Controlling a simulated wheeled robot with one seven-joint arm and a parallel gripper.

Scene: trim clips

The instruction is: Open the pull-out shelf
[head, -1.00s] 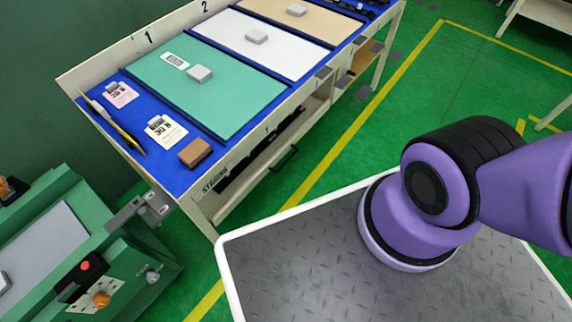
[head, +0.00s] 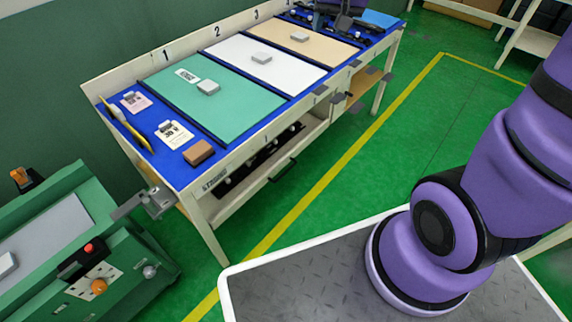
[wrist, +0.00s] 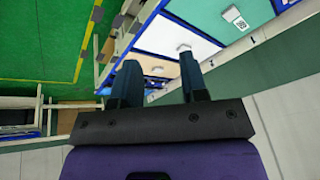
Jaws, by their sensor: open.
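The pull-out shelf (head: 247,192) sits under the workbench in the head view, with a pale front edge and a black bar handle (head: 283,170). Dark contents with several light knobs show in the gap above it. The shelf looks pushed in under the bench top. My gripper (wrist: 158,62) shows in the wrist view with its two dark fingers apart and nothing between them. The bench panels show beyond the fingers, at a distance. The handle cannot be made out in the wrist view.
The bench top (head: 214,142) carries green, white and tan panels, cards and a brown block (head: 198,152). A green machine (head: 85,250) stands at left. The green floor (head: 345,150) before the bench is clear.

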